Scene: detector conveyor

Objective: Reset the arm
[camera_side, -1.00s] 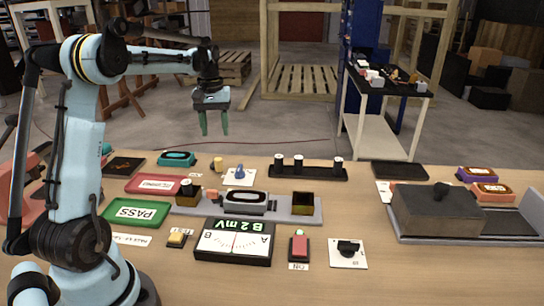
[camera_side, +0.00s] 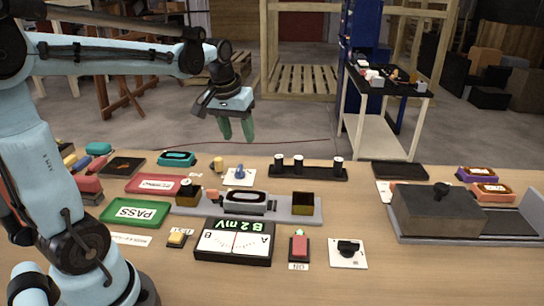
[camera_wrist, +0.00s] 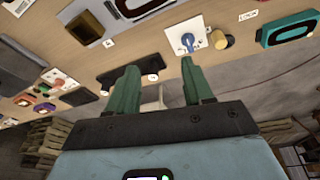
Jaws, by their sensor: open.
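My gripper (camera_side: 237,130) hangs in the air above the back edge of the table in the side view, its green fingers tilted and pointing down. In the wrist view my gripper (camera_wrist: 155,85) shows two green fingers apart with nothing between them. It is open and empty, clear of all objects. My arm is bent, with the forearm reaching across to the right.
The table (camera_side: 400,285) holds a green PASS tray (camera_side: 135,213), a red tray (camera_side: 150,184), a meter (camera_side: 234,242), a red button (camera_side: 299,247), a rack with black-and-white cylinders (camera_side: 318,173), and a grey box (camera_side: 437,212). The air around my gripper is free.

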